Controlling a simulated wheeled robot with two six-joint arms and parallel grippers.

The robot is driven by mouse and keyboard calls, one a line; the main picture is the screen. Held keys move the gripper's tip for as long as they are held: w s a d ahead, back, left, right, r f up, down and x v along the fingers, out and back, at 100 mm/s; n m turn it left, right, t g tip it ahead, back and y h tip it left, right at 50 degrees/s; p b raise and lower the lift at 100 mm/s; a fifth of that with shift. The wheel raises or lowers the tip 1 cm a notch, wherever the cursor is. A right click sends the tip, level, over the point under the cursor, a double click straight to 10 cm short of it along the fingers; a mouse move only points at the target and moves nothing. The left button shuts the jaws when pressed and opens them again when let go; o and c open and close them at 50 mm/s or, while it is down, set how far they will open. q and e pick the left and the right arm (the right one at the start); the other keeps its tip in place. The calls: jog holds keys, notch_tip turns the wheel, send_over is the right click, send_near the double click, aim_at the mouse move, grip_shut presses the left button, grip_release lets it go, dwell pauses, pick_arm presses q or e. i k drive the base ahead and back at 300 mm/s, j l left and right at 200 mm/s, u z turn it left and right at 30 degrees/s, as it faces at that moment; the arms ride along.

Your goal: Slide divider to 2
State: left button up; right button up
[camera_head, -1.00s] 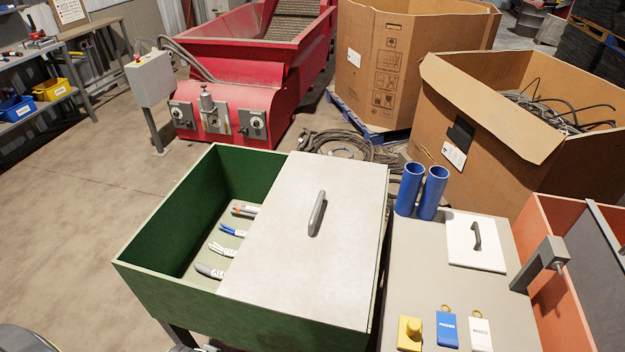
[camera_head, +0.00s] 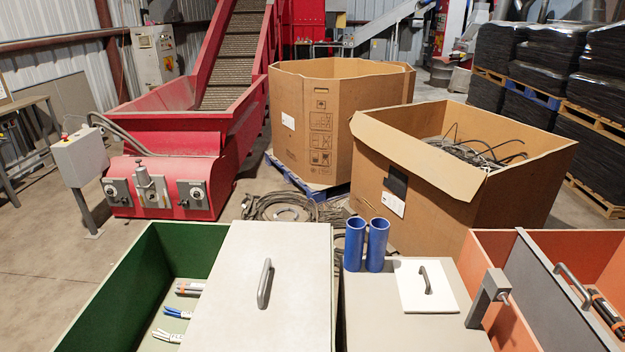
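The divider (camera_head: 545,292) is a grey upright panel across the orange bin (camera_head: 487,250) at the right of the head view. A grey bar handle (camera_head: 573,286) shows at its right side. The divider's lower part is cut off by the frame's bottom edge. No position numbers are readable on the bin. Neither of my grippers is in view.
Dark cable pieces (camera_head: 604,310) lie right of the divider. A grey post with a bracket (camera_head: 489,295) stands at the bin's left wall. Blue tubes (camera_head: 366,244) and a white lidded plate (camera_head: 427,285) are on the table. A green bin (camera_head: 125,268) is left.

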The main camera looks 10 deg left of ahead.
aim_at(557, 318)
jog(key=z, duration=1.3)
